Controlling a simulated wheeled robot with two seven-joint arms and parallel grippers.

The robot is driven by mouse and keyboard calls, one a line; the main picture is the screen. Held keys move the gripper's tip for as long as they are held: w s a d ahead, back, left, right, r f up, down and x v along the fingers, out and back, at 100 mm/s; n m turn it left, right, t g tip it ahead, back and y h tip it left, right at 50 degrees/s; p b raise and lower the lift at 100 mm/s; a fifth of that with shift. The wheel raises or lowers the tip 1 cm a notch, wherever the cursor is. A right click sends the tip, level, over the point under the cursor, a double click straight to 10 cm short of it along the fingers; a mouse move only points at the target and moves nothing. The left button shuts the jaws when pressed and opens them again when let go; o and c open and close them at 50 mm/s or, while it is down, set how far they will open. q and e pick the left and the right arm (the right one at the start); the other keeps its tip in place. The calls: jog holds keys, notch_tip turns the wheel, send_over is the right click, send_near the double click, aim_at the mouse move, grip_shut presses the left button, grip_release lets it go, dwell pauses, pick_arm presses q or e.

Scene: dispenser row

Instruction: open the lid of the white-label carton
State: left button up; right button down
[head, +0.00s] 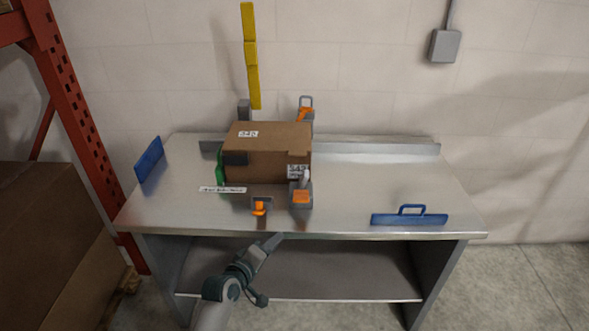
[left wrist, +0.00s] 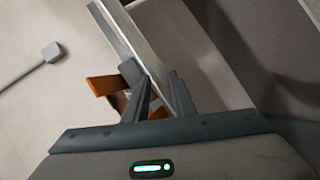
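A brown carton (head: 265,149) sits on the steel table in the head view, left of the middle. It has a white label (head: 248,134) on its top and another (head: 298,171) low on its front right. Its top looks closed. My left gripper (head: 272,241) is in front of the table's front edge, below and apart from the carton. In the left wrist view its two fingers (left wrist: 160,98) stand apart with a narrow gap, and nothing is clearly held. A small brown patch (left wrist: 118,102) beyond them may be the carton. My right gripper is not in view.
Orange-and-grey clamp-like fixtures (head: 301,195) and (head: 260,206) stand before the carton. A yellow upright (head: 251,60) rises behind it. A blue handled plate (head: 409,218) is at right front, a blue panel (head: 149,159) at left. The table's right half (head: 385,180) is mostly clear.

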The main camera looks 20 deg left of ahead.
pick_arm(q)
jog(key=w+a+r+n+t, duration=0.1)
jog(key=w+r+n+t, duration=0.1)
jog(key=r, duration=0.5)
jog(key=w+a+r+n+t, duration=0.1)
jog(key=w+a+r+n, duration=0.1)
jog(key=r, duration=0.5)
jog(key=shift+w+r+n+t, duration=0.3)
jog(key=shift+w+t, duration=0.1)
jog(key=shift+w, duration=0.5)
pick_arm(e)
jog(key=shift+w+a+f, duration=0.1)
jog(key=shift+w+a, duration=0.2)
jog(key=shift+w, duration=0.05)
pick_arm(q)
jog(key=shift+a, duration=0.1)
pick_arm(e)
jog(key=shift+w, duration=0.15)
